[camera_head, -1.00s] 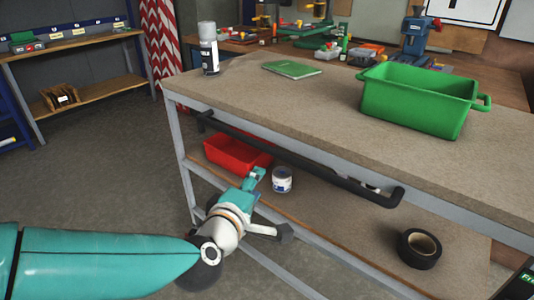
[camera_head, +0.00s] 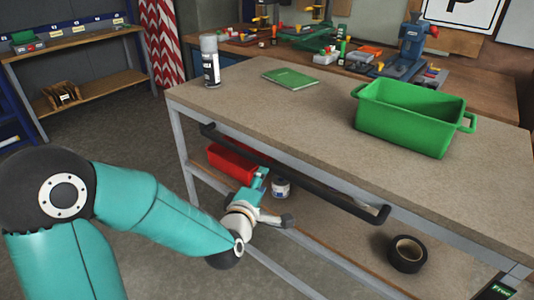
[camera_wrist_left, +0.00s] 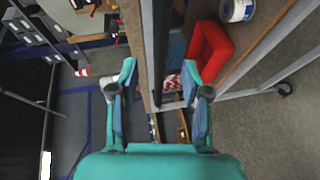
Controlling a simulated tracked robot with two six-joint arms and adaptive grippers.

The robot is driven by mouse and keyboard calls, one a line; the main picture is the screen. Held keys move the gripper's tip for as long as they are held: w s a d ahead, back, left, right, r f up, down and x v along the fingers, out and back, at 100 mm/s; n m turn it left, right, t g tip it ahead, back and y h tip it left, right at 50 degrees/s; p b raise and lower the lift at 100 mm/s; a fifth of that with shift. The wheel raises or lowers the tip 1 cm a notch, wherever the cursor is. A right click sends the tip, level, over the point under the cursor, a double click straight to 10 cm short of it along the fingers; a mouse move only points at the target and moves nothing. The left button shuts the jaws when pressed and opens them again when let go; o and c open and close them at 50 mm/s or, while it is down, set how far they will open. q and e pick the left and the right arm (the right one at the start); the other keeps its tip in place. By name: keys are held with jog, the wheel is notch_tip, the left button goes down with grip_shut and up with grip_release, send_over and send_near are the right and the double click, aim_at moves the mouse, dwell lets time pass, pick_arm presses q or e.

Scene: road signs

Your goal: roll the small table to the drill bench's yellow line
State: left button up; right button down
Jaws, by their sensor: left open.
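The small table (camera_head: 255,105) has a speckled brown top, grey metal legs and a lower shelf. A black handle bar (camera_head: 330,195) runs along its near side; it also shows in the left wrist view (camera_wrist_left: 160,40). My left gripper (camera_head: 262,180) is beside the bar, near its middle, with the lower shelf behind it. In the left wrist view my left gripper (camera_wrist_left: 162,78) is open, its fingers on either side of the bar's line; whether they touch it I cannot tell. The drill bench (camera_head: 470,90) with a blue drill press (camera_head: 412,45) stands behind. No yellow line shows.
A red bin (camera_head: 230,160), white tub (camera_head: 281,188) and black tape (camera_head: 407,254) sit on the lower shelf. Floor at left is open.

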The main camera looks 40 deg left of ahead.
aim_at(270, 167)
pick_arm(q)
jog(key=p+x, duration=0.3)
jog(key=x, duration=0.6)
jog(key=shift+w+f+p, duration=0.15)
jog(key=shift+f+p, duration=0.05)
jog(key=shift+p, duration=0.15)
pick_arm(e)
notch_tip(270, 167, up, 5)
jog(key=shift+f, duration=0.1)
pick_arm(q)
grip_shut()
